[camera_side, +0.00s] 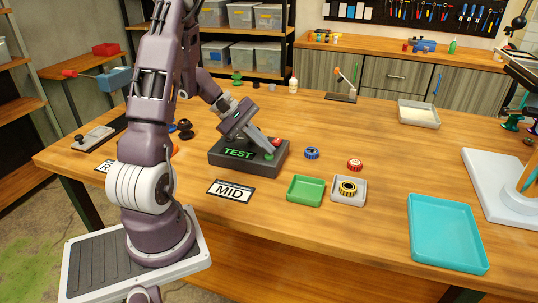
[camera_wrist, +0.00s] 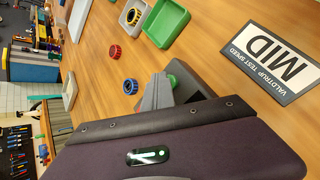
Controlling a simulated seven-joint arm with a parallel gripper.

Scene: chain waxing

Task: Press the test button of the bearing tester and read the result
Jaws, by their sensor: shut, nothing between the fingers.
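The bearing tester (camera_side: 222,160) is a dark grey box on the wooden table, left of centre in the side view. Its display (camera_side: 239,153) shows "TEST" in green letters. A green button-like part (camera_side: 268,156) and a red part (camera_side: 277,142) show at its right end. My gripper (camera_side: 269,148) is shut and empty, tilted down with its fingertips at the tester's top, close to these parts. I cannot tell whether the tips touch or press either one. In the wrist view the fingers (camera_wrist: 158,93) partly hide the tester (camera_wrist: 188,84); its display is not visible there.
A blue bearing (camera_side: 312,153) and a red bearing (camera_side: 355,165) lie right of the tester. A yellow-and-black bearing (camera_side: 348,187) sits in a grey tray, beside an empty green tray (camera_side: 305,191). A "MID" test-speed card (camera_side: 232,190) lies in front. A teal tray (camera_side: 447,235) is at right.

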